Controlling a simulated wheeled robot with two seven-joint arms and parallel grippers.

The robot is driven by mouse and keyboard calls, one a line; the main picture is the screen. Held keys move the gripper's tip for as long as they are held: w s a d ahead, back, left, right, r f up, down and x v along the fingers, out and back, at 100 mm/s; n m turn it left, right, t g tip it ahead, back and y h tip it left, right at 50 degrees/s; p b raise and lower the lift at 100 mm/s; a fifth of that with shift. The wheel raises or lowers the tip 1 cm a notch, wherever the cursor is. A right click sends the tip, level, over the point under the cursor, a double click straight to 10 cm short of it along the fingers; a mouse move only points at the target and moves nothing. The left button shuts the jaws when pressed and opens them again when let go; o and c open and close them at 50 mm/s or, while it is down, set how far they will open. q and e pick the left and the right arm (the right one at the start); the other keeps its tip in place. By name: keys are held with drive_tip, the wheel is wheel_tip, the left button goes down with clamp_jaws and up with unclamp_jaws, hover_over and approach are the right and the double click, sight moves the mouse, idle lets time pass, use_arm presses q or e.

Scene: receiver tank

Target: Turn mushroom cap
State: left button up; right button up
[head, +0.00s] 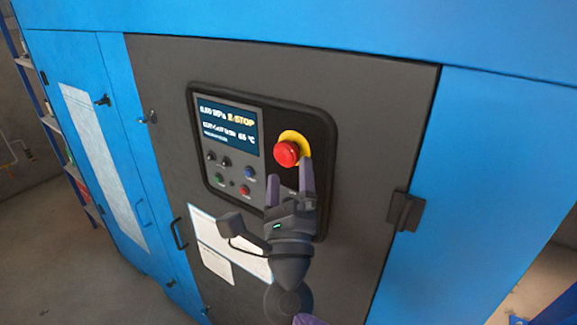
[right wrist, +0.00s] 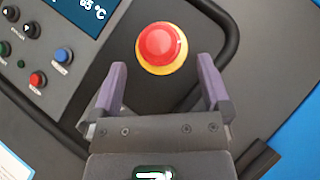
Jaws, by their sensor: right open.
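The red mushroom cap (head: 286,153) sits on a yellow collar (head: 303,141) at the right of the black control panel on the cabinet door. The cap also shows in the right wrist view (right wrist: 160,44), just beyond my fingertips. My right gripper (head: 290,180) is open and empty, its two purple fingers pointing up at the cap from below. In the right wrist view my right gripper (right wrist: 162,82) has its fingers spread wider than the cap, with the cap ahead of the gap. Contact with the cap is not visible. My left gripper is not in view.
A dark latch (head: 404,210) stands out at the door's right edge. White sheets (head: 222,243) hang below the panel.

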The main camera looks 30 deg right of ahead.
drive_tip(key=b+v, duration=0.1)
drive_tip(key=v, duration=0.6)
drive_tip(key=shift+b, duration=0.35)
